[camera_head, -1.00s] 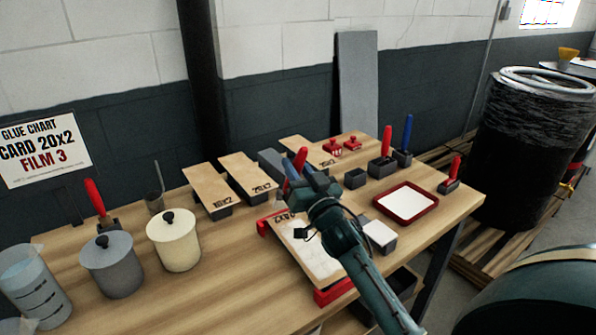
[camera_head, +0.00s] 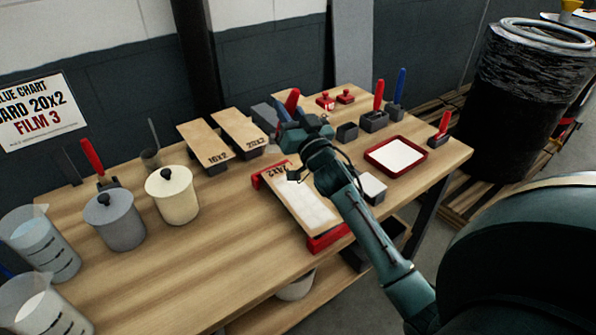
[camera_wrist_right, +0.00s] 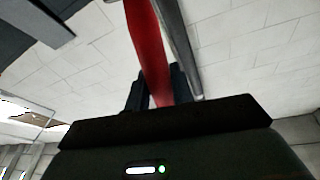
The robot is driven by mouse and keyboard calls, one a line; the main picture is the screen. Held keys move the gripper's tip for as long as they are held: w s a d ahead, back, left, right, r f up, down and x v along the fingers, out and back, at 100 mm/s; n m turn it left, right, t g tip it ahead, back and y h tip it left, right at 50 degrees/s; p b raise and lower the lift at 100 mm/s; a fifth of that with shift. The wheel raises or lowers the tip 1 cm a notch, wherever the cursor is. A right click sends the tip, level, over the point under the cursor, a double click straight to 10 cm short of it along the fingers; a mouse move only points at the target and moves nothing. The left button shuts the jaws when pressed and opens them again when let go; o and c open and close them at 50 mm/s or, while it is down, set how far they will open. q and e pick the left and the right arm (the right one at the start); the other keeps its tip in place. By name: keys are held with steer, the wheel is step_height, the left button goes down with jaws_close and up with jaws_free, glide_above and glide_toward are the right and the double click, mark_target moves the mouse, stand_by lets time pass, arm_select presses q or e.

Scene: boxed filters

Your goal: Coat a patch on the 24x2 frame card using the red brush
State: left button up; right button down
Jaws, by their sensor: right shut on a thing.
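The 24x2 frame card (camera_head: 287,183) lies on the bench between red end pieces, with a pale whitish area towards its near end. My right gripper (camera_head: 303,132) is above the far end of the card, seemingly clear of it. It is shut on a red brush, whose handle (camera_head: 291,100) sticks up. In the right wrist view the red handle (camera_wrist_right: 149,45) stands between the fingers (camera_wrist_right: 158,88). The bristles are hidden, so I cannot tell whether they carry anything. My left gripper is not in view.
A red-rimmed tray (camera_head: 427,153) with white content stands right of the card. Other red-handled tools (camera_head: 379,95) (camera_head: 92,155) stand around it. A cream pot (camera_head: 172,200) and a grey pot (camera_head: 116,226) stand left. Wood between pots and card is clear.

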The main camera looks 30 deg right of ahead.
stand_by(0.6)
steer(key=shift+f+b, duration=0.3)
steer(key=shift+f, duration=0.25)
steer(key=shift+d+r, duration=0.1)
